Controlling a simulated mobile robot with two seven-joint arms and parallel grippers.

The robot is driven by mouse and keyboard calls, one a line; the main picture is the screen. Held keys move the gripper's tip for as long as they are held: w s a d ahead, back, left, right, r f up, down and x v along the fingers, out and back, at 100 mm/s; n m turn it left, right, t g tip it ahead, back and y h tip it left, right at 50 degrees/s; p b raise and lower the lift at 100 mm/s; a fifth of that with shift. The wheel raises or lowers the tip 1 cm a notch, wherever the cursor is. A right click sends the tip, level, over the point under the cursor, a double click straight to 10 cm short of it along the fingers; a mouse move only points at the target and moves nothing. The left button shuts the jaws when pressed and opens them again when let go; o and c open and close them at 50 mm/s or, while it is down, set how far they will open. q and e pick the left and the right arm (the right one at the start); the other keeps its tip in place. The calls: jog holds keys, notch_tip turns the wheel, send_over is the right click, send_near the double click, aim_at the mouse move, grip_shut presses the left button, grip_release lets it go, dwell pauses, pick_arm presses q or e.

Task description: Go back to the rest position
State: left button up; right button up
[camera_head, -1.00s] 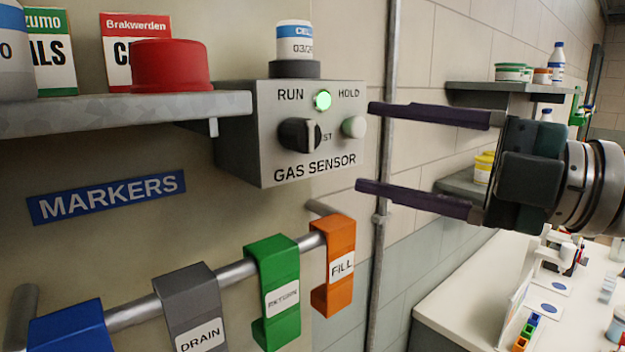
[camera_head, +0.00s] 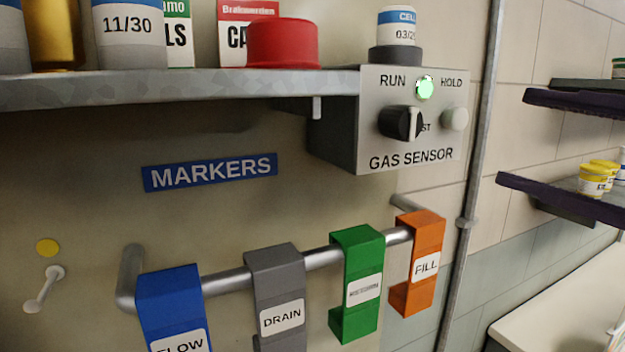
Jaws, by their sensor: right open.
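My right gripper (camera_head: 562,144) is at the right edge of the head view. Its two dark purple fingers point left and are spread wide apart, with nothing between them. The fingers are right of the gas sensor box (camera_head: 335,130) and the vertical pipe, apart from both. The gas sensor has a black knob (camera_head: 402,122), a lit green lamp (camera_head: 425,88) and a pale button (camera_head: 454,117). The rest of the right gripper and arm is cut off by the picture edge. My left gripper is not in view.
A rail (camera_head: 225,281) carries blue (camera_head: 170,300), grey (camera_head: 277,285), green (camera_head: 357,280) and orange (camera_head: 417,262) markers. A shelf (camera_head: 180,90) above holds boxes and jars, with a red cap (camera_head: 283,43). A vertical pipe (camera_head: 480,150) and a white counter (camera_head: 560,300) are at the right.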

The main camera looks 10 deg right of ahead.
jog(key=s+d+f+m+g+h+p, duration=0.15)
jog(key=d+f+m+h+p, duration=0.4)
jog(key=m+h, duration=0.85)
jog(key=s+a+f+m+g+y+p, duration=0.1)
jog(key=s+a+f+m+g+p, duration=0.1)
jog(key=s, duration=0.7)
jog(key=s+a+f+m+g+y+p, duration=0.2)
jog(key=s+a+f+m+g+p, duration=0.1)
jog(key=s+g, duration=0.5)
jog(key=a+f+m, duration=0.1)
jog(key=a+f, duration=0.1)
jog(key=a, duration=0.1)
jog(key=shift+s+a, duration=0.3)
jog(key=shift+s, duration=0.05)
